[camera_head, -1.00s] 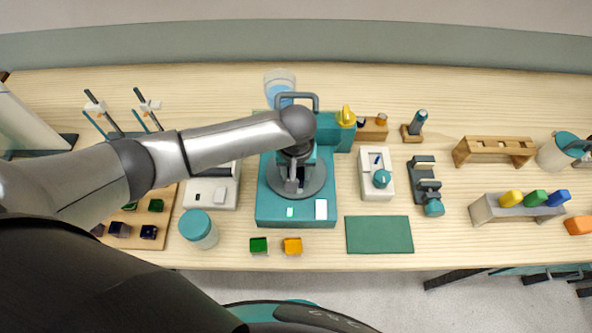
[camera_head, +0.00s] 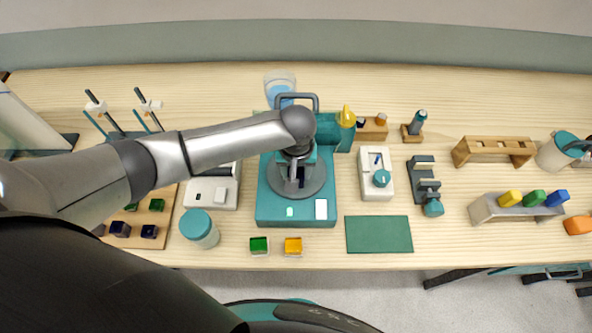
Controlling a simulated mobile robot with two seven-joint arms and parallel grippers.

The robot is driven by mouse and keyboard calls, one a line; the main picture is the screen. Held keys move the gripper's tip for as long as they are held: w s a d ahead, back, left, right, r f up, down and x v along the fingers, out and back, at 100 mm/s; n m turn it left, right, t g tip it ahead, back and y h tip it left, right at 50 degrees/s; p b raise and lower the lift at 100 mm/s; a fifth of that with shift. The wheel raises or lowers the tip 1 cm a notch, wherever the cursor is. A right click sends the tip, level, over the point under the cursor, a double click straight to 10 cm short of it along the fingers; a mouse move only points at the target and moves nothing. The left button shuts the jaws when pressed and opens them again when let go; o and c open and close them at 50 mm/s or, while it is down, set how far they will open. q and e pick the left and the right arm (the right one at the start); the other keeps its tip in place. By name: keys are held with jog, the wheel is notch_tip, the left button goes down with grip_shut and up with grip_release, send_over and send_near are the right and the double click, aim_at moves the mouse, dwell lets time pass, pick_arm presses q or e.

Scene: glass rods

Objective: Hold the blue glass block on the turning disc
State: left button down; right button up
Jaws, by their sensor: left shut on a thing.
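A teal grinding machine (camera_head: 265,213) stands at the middle of the bench with a round grey disc (camera_head: 310,189) on top. My left gripper (camera_head: 296,180) points down over the disc and is shut on a small dark block, which I take to be the blue glass block (camera_head: 300,183). The block is mostly hidden by the fingers. I cannot tell whether it touches the disc. My right gripper is not in view.
A teal-lidded jar (camera_head: 199,228) and a wooden board (camera_head: 165,217) with dark blocks are at left. A green mat (camera_head: 379,234) lies clear at right. A water beaker (camera_head: 280,82) stands behind.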

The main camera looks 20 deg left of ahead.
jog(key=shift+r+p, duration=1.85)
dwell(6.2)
